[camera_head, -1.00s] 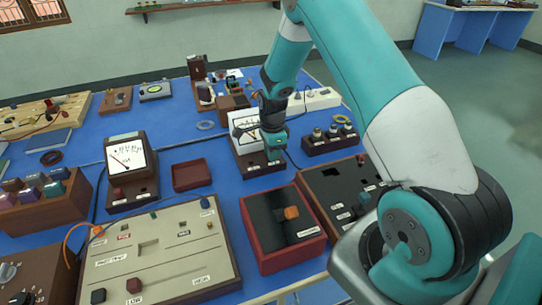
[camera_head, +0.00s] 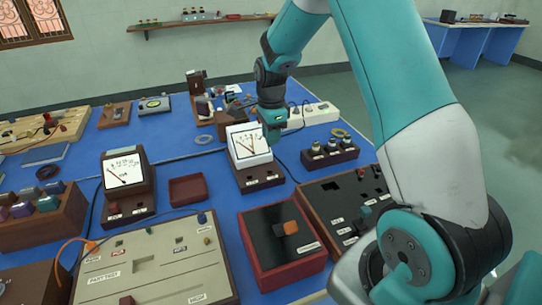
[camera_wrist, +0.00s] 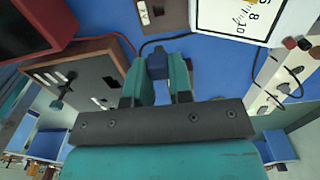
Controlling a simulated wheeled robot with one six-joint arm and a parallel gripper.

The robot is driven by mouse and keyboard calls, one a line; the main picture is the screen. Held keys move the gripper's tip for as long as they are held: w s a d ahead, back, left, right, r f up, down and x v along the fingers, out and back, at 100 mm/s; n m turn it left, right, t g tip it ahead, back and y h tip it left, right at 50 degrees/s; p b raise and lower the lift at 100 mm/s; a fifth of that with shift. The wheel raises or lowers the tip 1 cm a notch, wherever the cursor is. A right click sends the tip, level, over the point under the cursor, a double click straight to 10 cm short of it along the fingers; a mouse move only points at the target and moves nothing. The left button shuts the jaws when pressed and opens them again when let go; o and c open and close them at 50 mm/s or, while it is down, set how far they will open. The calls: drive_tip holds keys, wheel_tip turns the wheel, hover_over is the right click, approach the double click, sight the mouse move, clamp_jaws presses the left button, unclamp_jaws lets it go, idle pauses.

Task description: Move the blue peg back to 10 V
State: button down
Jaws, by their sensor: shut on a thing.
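My gripper (camera_wrist: 160,84) is shut on the blue peg (camera_wrist: 157,66), which shows as a dark blue block between its teal fingers in the wrist view. In the head view my gripper (camera_head: 272,138) hangs beside the upper right of the white-faced meter (camera_head: 249,145), above the bench. The peg cannot be made out there. The meter's dark brown base (camera_head: 258,178) carries small white labels, too small to read. The same base (camera_wrist: 163,14) and the dial (camera_wrist: 235,18) show at the top of the wrist view. I cannot tell which spot is 10 V.
A red-rimmed box (camera_head: 283,262) with a black top and an orange block stands in front. A brown switch panel (camera_head: 338,205) lies to its right. A terminal block (camera_head: 330,155) and a white power strip (camera_head: 312,115) stand near my gripper. An empty red tray (camera_head: 188,190) lies left.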

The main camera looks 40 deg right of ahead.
wheel_tip(320, 180, up, 8)
drive_tip(key=shift+r, duration=0.25)
drive_tip(key=shift+r+p, duration=1.45)
drive_tip(key=shift+r, duration=0.15)
